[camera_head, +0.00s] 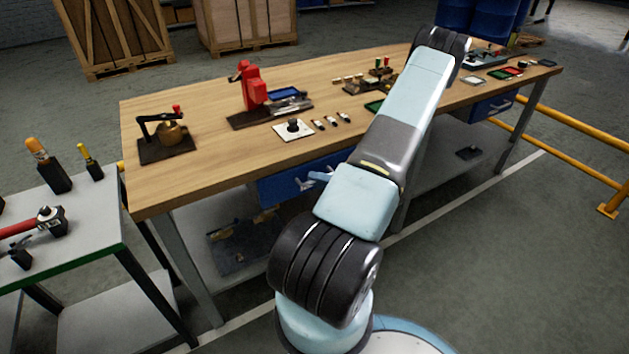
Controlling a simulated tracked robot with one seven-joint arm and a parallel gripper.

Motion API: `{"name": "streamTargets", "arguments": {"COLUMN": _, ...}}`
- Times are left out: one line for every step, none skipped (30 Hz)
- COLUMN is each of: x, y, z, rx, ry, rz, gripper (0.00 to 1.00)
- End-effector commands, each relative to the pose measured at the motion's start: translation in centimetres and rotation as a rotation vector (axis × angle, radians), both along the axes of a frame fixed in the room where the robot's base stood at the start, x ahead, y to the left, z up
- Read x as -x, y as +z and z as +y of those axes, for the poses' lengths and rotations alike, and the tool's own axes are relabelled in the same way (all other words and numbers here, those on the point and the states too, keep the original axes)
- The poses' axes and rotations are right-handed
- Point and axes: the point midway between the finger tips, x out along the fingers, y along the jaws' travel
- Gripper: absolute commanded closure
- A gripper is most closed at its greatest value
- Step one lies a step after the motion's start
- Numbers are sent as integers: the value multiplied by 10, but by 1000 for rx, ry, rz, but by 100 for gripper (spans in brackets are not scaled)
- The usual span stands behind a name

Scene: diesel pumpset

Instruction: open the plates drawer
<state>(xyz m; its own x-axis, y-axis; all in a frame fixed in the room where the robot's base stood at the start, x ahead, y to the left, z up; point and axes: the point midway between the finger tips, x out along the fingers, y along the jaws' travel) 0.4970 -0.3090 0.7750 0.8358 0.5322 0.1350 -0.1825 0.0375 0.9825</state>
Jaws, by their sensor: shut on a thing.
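A blue drawer (274,188) with a silver handle (301,185) sits under the front edge of the wooden workbench. Its front looks about level with the bench edge, and its right part is hidden behind my arm. My gripper (318,177) shows only as small blue tips at this handle, and the rest of it is hidden behind my arm. It appears shut on the handle. A second blue drawer (484,108) with a silver handle is under the bench's right end and looks closed. I see no label telling which one is the plates drawer.
The workbench (190,185) carries a red tool (252,88), a brass-coloured fixture (171,134) and several small parts. A grey side table (85,225) with tools stands at left. A yellow rail (570,170) runs at right. The floor in front is clear.

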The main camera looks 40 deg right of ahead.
Motion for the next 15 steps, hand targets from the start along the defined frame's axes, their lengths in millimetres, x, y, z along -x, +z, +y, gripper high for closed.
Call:
{"name": "streamTargets", "arguments": {"x": 7, "y": -3, "z": -1, "rx": 2, "ry": -6, "rz": 11, "gripper": 100}}
{"name": "streamTargets", "arguments": {"x": 11, "y": -3, "z": -1, "rx": 3, "ry": -6, "rz": 10, "gripper": 100}}
{"name": "streamTargets", "arguments": {"x": 17, "y": -3, "z": 0, "rx": 2, "ry": -7, "rz": 11, "gripper": 100}}
{"name": "streamTargets", "arguments": {"x": 22, "y": -4, "z": 1, "rx": 2, "ry": -8, "rz": 11, "gripper": 100}}
{"name": "streamTargets", "arguments": {"x": 28, "y": -4, "z": 1, "rx": 3, "ry": -9, "rz": 12, "gripper": 100}}
{"name": "streamTargets", "arguments": {"x": 36, "y": -4, "z": 3, "rx": 3, "ry": -9, "rz": 12, "gripper": 100}}
{"name": "streamTargets", "arguments": {"x": 43, "y": -4, "z": 4, "rx": 3, "ry": -10, "rz": 13, "gripper": 100}}
{"name": "streamTargets", "arguments": {"x": 50, "y": -4, "z": 6, "rx": 3, "ry": -12, "rz": 14, "gripper": 100}}
{"name": "streamTargets", "arguments": {"x": 60, "y": -4, "z": 7, "rx": 3, "ry": -12, "rz": 14, "gripper": 100}}
{"name": "streamTargets", "arguments": {"x": 68, "y": -4, "z": 9, "rx": 4, "ry": -14, "rz": 13, "gripper": 100}}
{"name": "streamTargets", "arguments": {"x": 76, "y": -4, "z": 11, "rx": 3, "ry": -14, "rz": 14, "gripper": 100}}
{"name": "streamTargets", "arguments": {"x": 87, "y": -4, "z": 13, "rx": 3, "ry": -15, "rz": 15, "gripper": 100}}
{"name": "streamTargets", "arguments": {"x": 95, "y": -4, "z": 14, "rx": 5, "ry": -16, "rz": 14, "gripper": 100}}
{"name": "streamTargets", "arguments": {"x": 103, "y": -4, "z": 16, "rx": 4, "ry": -17, "rz": 15, "gripper": 100}}
{"name": "streamTargets", "arguments": {"x": 113, "y": -4, "z": 19, "rx": 5, "ry": -18, "rz": 13, "gripper": 100}}
